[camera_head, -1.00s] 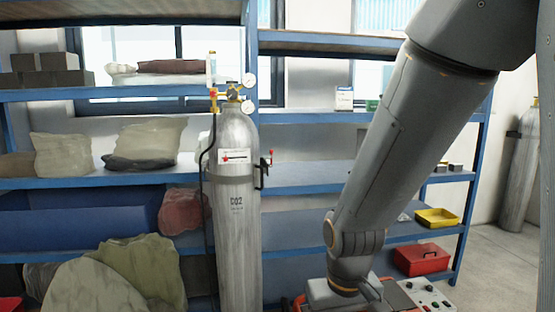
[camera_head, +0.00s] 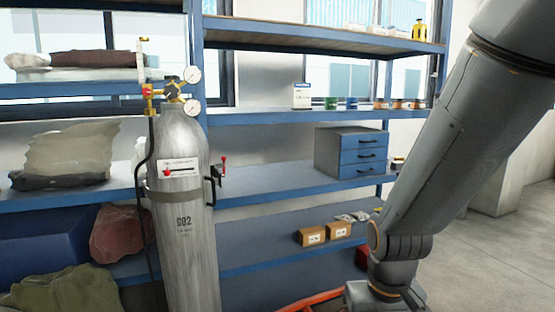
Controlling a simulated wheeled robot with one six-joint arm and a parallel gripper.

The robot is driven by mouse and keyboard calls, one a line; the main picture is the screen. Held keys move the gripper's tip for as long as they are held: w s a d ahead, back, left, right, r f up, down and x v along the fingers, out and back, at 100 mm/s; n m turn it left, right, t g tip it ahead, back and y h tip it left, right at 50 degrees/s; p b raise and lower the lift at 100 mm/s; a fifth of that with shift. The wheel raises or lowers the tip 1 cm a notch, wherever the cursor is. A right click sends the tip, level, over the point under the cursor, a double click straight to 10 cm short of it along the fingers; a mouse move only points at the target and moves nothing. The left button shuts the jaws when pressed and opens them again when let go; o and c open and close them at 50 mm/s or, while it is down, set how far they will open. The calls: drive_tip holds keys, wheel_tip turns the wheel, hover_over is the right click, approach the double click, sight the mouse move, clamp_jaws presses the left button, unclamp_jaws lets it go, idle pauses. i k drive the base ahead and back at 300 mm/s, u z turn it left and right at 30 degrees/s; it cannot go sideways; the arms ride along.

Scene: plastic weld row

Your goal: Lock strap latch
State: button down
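A grey CO2 gas cylinder (camera_head: 190,235) stands upright in front of blue shelving at the left. A dark strap (camera_head: 172,197) runs around its upper body. A black latch bracket (camera_head: 210,190) with a red-tipped lever (camera_head: 222,166) sticks out at the cylinder's right side, level with the strap. The lever's red end points up; I cannot tell whether it is locked. A small label plate with a red mark (camera_head: 180,168) sits just above the strap. My arm comes down at the right, well apart from the latch. My gripper is out of view below the frame.
Gauges and a brass valve (camera_head: 173,92) top the cylinder, with a black hose down its left side. Floor is open at the right.

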sight(223, 158)
drive_tip(key=z, duration=0.15)
drive_tip(key=i, duration=1.25)
drive_tip(key=u, duration=0.8)
